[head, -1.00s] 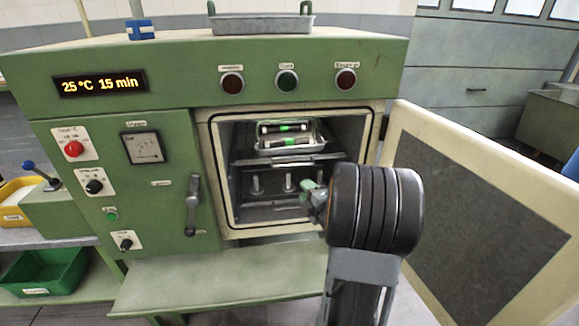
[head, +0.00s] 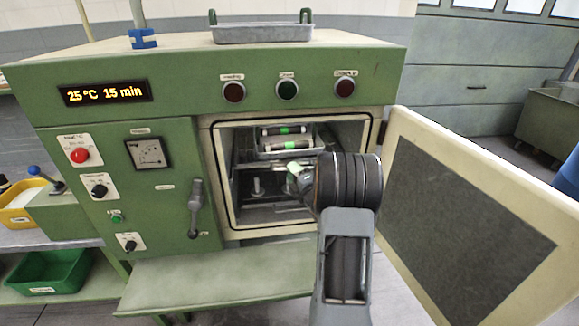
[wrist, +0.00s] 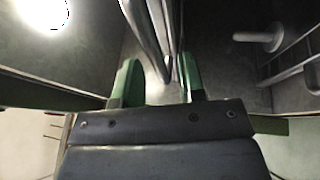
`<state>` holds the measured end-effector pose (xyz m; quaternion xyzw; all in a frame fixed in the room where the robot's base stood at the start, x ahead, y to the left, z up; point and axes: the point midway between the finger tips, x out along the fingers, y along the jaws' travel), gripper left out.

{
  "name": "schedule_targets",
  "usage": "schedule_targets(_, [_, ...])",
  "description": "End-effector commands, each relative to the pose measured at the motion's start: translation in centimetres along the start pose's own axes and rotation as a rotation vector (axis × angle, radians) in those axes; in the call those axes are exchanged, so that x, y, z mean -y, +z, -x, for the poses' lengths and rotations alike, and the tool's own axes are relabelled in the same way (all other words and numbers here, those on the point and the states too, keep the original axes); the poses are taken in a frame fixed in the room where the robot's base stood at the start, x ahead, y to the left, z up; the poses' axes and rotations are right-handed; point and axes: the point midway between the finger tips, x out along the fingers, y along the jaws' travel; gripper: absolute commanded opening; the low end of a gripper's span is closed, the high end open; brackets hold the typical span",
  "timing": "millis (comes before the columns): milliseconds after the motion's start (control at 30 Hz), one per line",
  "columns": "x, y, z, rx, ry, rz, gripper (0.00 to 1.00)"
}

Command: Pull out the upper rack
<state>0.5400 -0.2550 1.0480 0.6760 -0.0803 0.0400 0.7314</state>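The upper rack (head: 245,163) is a metal wire shelf inside the open oven chamber. It bears a metal tray (head: 266,155) with two dark cylinders with green bands. My gripper (head: 297,182) is inside the chamber, at the rack's front on the right, partly hidden by my wrist. In the wrist view, the two green fingers of my gripper (wrist: 158,85) stand apart. Metal bars, seemingly of the rack (wrist: 146,30), run between and just beyond them. I cannot tell whether a finger touches the bars.
The oven door (head: 465,210) stands open at the right of my arm. Below the rack is a lower level with upright pegs (head: 257,187). A green shelf (head: 200,280) juts out below the opening. A metal tray (head: 262,33) sits on top of the oven.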

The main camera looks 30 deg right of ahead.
Motion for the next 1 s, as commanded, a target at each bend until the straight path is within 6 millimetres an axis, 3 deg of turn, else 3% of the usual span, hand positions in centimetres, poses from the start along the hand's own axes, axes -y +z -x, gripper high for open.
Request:
schedule_targets(233, [-0.1,0.0,-1.9,0.000,0.000,0.000,0.37])
schedule_targets(600, [0.0,0.0,-2.1,0.001,0.000,0.000,0.36])
schedule_targets(1000, [0.0,0.0,-2.1,0.000,-0.001,0.000,0.00])
